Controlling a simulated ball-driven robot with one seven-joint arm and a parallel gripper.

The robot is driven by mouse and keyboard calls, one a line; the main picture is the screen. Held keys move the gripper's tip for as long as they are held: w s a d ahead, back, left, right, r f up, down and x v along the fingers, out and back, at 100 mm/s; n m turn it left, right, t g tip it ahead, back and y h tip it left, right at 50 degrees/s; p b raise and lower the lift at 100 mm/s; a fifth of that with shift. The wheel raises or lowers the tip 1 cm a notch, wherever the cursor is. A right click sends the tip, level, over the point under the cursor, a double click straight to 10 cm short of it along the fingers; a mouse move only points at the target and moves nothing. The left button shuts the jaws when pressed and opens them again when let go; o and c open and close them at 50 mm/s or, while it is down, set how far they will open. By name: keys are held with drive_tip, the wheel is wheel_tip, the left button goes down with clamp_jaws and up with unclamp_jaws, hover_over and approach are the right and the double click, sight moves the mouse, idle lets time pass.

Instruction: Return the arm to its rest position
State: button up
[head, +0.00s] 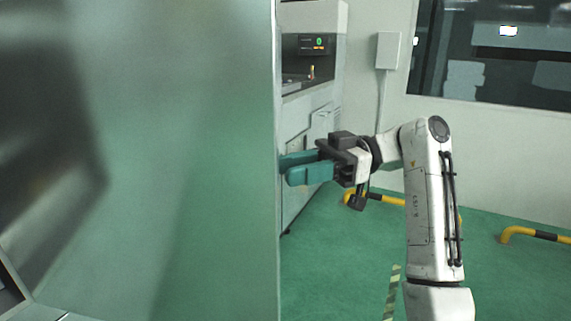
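My arm reaches up from the lower right of the head view and bends left at the top. My gripper (290,170) points left, with its two teal fingers close to the right edge of a large grey-green panel (190,160). The far finger's tip is at the panel's edge, and I cannot tell whether it touches. The fingers look slightly apart, and nothing shows between them.
A grey machine (310,115) with a small display stands behind the gripper. A yellow-black floor rail (388,199) runs behind the arm, and another (535,234) is at the right. Green floor shows between them. A window (490,55) is in the back wall.

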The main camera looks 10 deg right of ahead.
wheel_tip(320, 180, down, 16)
drive_tip(key=m+t+h+p, duration=0.2)
drive_tip(key=m+t, duration=0.2)
drive_tip(key=m, duration=0.3)
drive_tip(key=s+d+f+m+t+h+p, duration=0.1)
drive_tip(key=s+d+f+m+h+p, duration=0.15)
drive_tip(key=s+f, duration=0.4)
drive_tip(key=s+d+f+m+t+h+p, duration=0.1)
drive_tip(key=s+f+m+h, duration=0.25)
drive_tip(key=f, duration=0.55)
drive_tip(key=s+d+f+m+h+p, duration=0.1)
drive_tip(key=s+d+f+m+h, duration=0.1)
drive_tip(key=s, duration=0.6)
drive_tip(key=s+d+f+m+h+p, duration=0.1)
drive_tip(key=s+d+f+m+h, duration=0.1)
drive_tip(key=s+d, duration=0.5)
drive_tip(key=s+d+f+m+g+h+p, duration=0.1)
drive_tip(key=s+d+m+h, duration=0.3)
drive_tip(key=s, duration=0.6)
drive_tip(key=shift+s+d+f+h, duration=0.25)
drive_tip(key=shift+f+h, duration=0.3)
drive_tip(key=shift+h, duration=0.35)
drive_tip(key=shift+d, duration=0.1)
